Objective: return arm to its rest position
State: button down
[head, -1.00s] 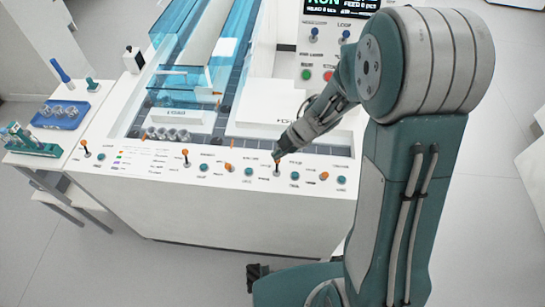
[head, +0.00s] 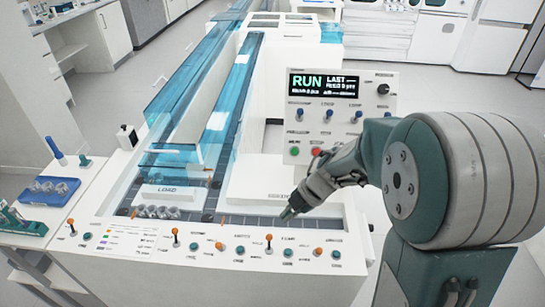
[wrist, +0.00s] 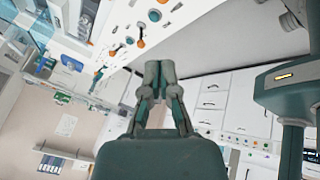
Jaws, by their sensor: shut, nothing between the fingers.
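My arm reaches in from the right side of the picture.
A control panel (head: 338,120) with a RUN display stands behind my gripper. A blue transparent cover (head: 190,100) runs along the track at left. Several small metal parts (head: 157,212) sit by the LOAD block. A side table with a blue tray (head: 48,192) stands at far left.

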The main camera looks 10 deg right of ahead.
jog(key=w+r+m+t+h, duration=0.1)
jog(key=w+r+m+t, duration=0.5)
jog(key=r, duration=0.3)
jog(key=s+d+r+m+t+h, duration=0.2)
jog(key=d+r+m+t+h, duration=0.3)
jog(key=d+r+m, duration=0.3)
jog(key=s+d+r+m+g+h, duration=0.2)
jog(key=s+d+m+g+h, duration=0.15)
jog(key=s+m, duration=0.4)
jog(key=s+a+f+m+g+y, duration=0.1)
jog(key=s+a, duration=0.2)
jog(key=s, duration=0.4)
jog(key=s+a+f+m+g+y, duration=0.1)
jog(key=s+a+f+g+y, duration=0.1)
jog(key=s, duration=0.4)
jog(key=shift+s+a+f+m, duration=0.15)
jog(key=shift+s+a+m, duration=0.25)
jog(key=shift+a, duration=0.4)
